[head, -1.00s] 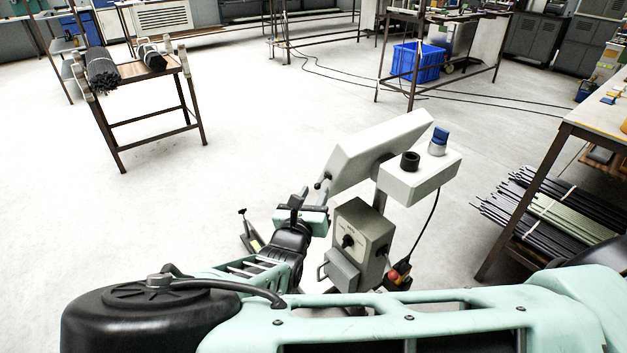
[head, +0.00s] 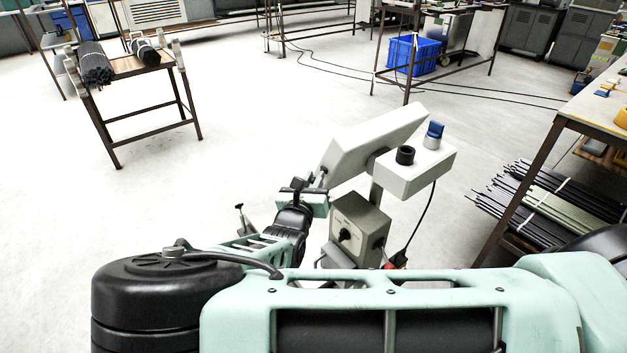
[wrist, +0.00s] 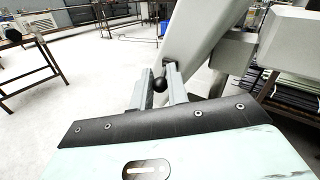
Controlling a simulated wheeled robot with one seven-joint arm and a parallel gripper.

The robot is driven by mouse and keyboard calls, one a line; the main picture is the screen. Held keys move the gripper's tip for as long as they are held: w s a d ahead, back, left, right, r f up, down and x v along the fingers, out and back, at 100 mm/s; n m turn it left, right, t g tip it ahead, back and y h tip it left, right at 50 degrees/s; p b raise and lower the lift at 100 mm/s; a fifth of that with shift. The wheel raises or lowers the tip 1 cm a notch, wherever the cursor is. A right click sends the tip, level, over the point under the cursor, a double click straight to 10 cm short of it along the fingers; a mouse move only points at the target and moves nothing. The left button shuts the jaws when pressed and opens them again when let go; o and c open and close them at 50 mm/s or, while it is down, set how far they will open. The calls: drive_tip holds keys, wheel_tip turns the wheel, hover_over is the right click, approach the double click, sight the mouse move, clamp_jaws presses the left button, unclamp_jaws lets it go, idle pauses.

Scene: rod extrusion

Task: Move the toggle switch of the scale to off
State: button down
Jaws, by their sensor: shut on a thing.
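The scale stands in front of me, with a tilted pale grey display head (head: 372,146) on a post. Its toggle switch is a small lever with a black ball tip (wrist: 160,84), on the side of the head that faces my gripper. In the wrist view the ball sits between my two fingers, which are closed on it. My gripper (head: 316,183) reaches the lower left end of the display head in the head view. There the fingers hide most of the lever, and its exact tilt cannot be told.
A pale box (head: 410,175) with a black ring and a blue-topped knob adjoins the display head. A grey control box (head: 358,228) with a dial stands below. A rod-laden table (head: 125,65) is at the far left, a workbench (head: 560,130) at the right. Floor to the left is clear.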

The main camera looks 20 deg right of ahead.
drive_tip(key=shift+m+g+h+b, duration=0.3)
drive_tip(key=shift+m+h, duration=0.1)
drive_tip(key=shift+w+a+f+m+g+h+b, duration=0.1)
drive_tip(key=shift+w+a+m+g+h+b, duration=0.1)
drive_tip(key=shift+m+g+h+b, duration=0.25)
drive_tip(key=shift+w+a+f+m+g+h+b, duration=0.1)
drive_tip(key=shift+w+m+g+h+b, duration=0.1)
drive_tip(key=shift+m+g+h, duration=0.35)
drive_tip(key=m+g+h+b, duration=0.1)
drive_tip(key=g, duration=0.1)
drive_tip(key=w+m+g+h+b, duration=0.1)
drive_tip(key=m+g+h, duration=0.1)
drive_tip(key=shift+w+a+g, duration=0.1)
drive_tip(key=shift+a+g, duration=0.1)
drive_tip(key=shift+g, duration=0.1)
drive_tip(key=m+g+b, duration=0.1)
drive_tip(key=m+g, duration=0.1)
drive_tip(key=g, duration=0.1)
drive_tip(key=w+m+g+h+b, duration=0.1)
drive_tip(key=m+g+b, duration=0.1)
drive_tip(key=shift+w+r+g+h, duration=0.1)
drive_tip(key=shift+r+g+h, duration=0.05)
drive_tip(key=shift+g+h, duration=0.2)
drive_tip(key=shift+g, duration=0.35)
drive_tip(key=c, duration=1.4)
unclamp_jaws()
drive_tip(key=shift+c, duration=0.2)
